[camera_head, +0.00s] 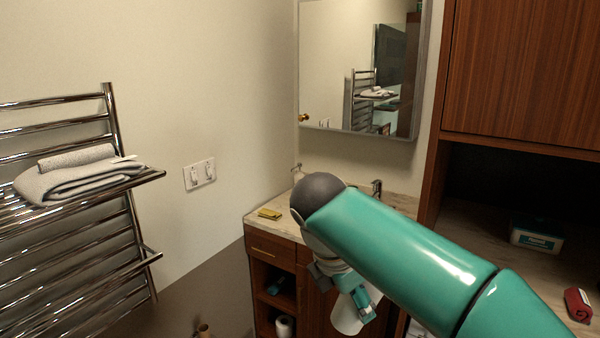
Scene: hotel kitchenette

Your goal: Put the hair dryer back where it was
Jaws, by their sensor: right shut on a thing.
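My right arm comes in from the right, and its wrist covers part of the vanity. My right gripper (362,303) points down in front of the vanity cabinet and is shut on a white object, which seems to be the hair dryer (346,319). The dryer hangs low before the cabinet front. My left gripper is not in view.
The vanity (268,231) has a yellow item (270,213) on top, and open shelves with a white roll (284,326). A chrome towel rack (112,120) holds towels (75,178). A dark niche at right holds a box (537,235) and a red item (578,305). A mirror (345,50) hangs above.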

